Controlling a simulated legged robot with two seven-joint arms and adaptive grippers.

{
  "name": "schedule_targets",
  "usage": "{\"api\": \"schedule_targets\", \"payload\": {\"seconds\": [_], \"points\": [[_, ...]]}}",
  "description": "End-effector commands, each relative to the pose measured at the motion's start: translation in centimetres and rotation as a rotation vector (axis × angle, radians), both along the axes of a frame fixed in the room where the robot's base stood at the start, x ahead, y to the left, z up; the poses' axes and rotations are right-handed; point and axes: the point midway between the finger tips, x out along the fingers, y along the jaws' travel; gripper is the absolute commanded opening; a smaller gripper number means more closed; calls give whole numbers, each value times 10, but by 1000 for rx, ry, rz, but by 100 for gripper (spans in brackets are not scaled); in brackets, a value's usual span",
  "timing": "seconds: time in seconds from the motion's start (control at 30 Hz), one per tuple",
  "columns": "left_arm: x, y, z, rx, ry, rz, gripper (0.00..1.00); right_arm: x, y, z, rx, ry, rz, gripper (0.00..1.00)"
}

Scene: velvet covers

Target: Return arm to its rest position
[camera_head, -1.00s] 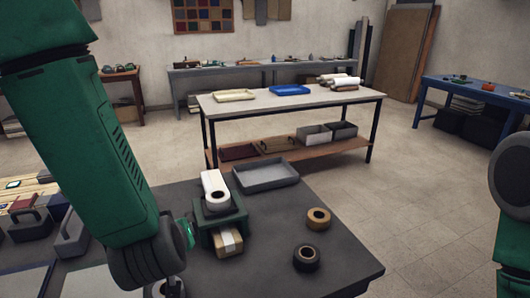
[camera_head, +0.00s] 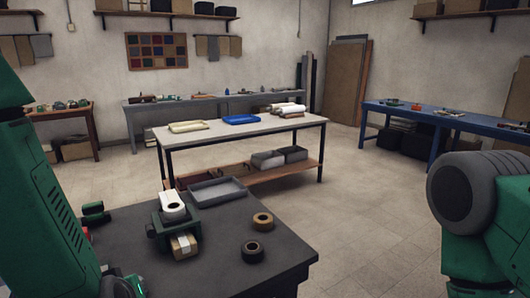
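My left arm (camera_head: 45,210) is a large green link along the left edge of the head view. Its lower end is near the bottom left, by the dark table's edge, and its gripper is not visible. My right arm (camera_head: 470,205) shows at the right edge as a green link with a grey round joint. Its gripper is also out of view. I cannot see either gripper's fingers or whether anything is held.
The near dark table (camera_head: 215,258) holds a green dispenser (camera_head: 182,222) with a white roll, a grey tray (camera_head: 218,191), a brown tape roll (camera_head: 263,220) and a black tape roll (camera_head: 252,252). A light worktable (camera_head: 270,127) stands beyond. Open floor (camera_head: 365,200) lies right.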

Motion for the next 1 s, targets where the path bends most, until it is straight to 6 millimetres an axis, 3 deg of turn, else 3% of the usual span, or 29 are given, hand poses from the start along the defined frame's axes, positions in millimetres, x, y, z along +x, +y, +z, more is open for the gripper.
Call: {"api": "schedule_targets", "payload": {"seconds": [0.27,0.47,0.57,0.73,0.8,0.9,1.0], "points": [[-25,2,-58,23,144,-106,0,1,0,0,0,-2,-1,40],[-64,7,-116,34,305,-222,0,1,0,0,0,-1,-1,40],[-96,11,-152,35,419,-300,0,0,0,0,-1,-1,-1,40],[-175,22,-211,18,650,-460,0,1,0,-1,0,-1,-1,40],[-203,25,-225,8,723,-515,0,1,0,-1,0,-1,-1,40],[-229,28,-236,-2,791,-565,0,1,0,-1,0,-1,-1,40],[-240,30,-240,-7,820,-588,0,1,0,-1,0,-1,-1,40]]}}
